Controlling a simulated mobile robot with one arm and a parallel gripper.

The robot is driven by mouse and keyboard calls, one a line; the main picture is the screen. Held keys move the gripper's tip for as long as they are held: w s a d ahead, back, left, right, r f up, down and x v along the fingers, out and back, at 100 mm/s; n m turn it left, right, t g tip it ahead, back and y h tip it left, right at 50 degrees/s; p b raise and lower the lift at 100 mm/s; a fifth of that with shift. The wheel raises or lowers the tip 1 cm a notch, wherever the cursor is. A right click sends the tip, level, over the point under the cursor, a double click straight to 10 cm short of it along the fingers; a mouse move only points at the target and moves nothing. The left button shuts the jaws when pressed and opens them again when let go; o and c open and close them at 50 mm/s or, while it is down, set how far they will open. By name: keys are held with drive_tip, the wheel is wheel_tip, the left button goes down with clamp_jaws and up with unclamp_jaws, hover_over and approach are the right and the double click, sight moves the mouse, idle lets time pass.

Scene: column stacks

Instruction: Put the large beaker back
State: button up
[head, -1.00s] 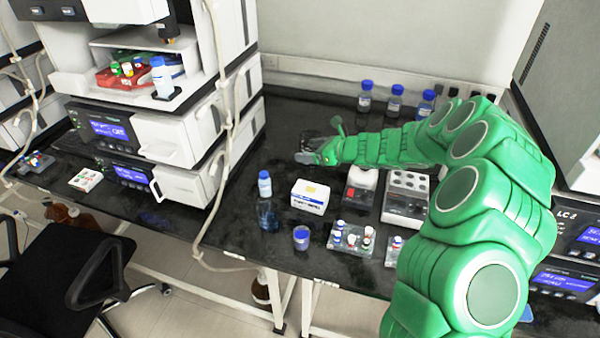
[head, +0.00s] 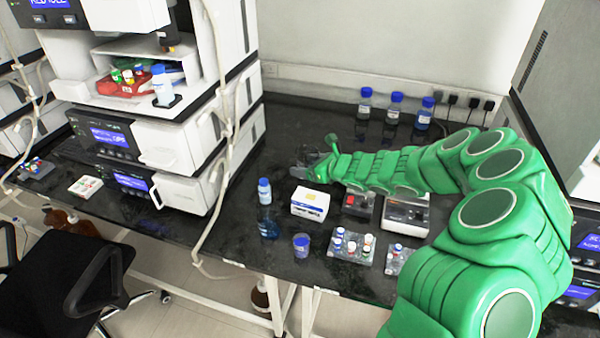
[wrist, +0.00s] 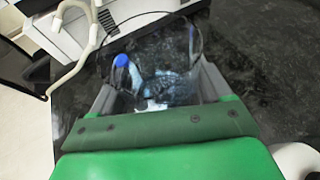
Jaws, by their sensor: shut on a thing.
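The large beaker (wrist: 160,50) is clear glass. In the wrist view it sits between my two fingers, its wide round rim facing the camera, and things beyond show through it. My gripper (wrist: 158,92) is shut on it. In the head view my gripper (head: 308,172) is over the black bench, behind the white box, and the beaker shows only as a faint outline there. Whether its base touches the bench cannot be told.
A white box (head: 310,204), a blue-capped bottle (head: 264,191), a blue cup (head: 301,245) and a vial rack (head: 352,247) stand in front. Blue-capped bottles (head: 394,108) line the back wall. A white instrument stack (head: 165,140) stands left. Bare bench lies behind the box.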

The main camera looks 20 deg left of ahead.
drive_tip(key=w+a+f, duration=0.1)
drive_tip(key=w+f, duration=0.1)
drive_tip(key=w+a+f, duration=0.2)
drive_tip(key=w, duration=0.1)
drive_tip(key=w+a+f, duration=0.1)
drive_tip(key=w+f, duration=0.2)
drive_tip(key=shift+w+a, duration=0.25)
drive_tip(key=shift+w+a+f, duration=0.2)
drive_tip(key=shift+w+f, duration=0.2)
drive_tip(key=shift+w, duration=0.05)
drive_tip(key=shift+w+a+f, duration=0.15)
drive_tip(key=shift+w+f, duration=0.05)
drive_tip(key=shift+f, duration=0.25)
drive_tip(key=shift+w+a+f, duration=0.1)
drive_tip(key=shift+w+f, duration=0.1)
drive_tip(key=shift+f, duration=1.5)
drive_tip(key=shift+f, duration=0.1)
drive_tip(key=o, duration=1.1)
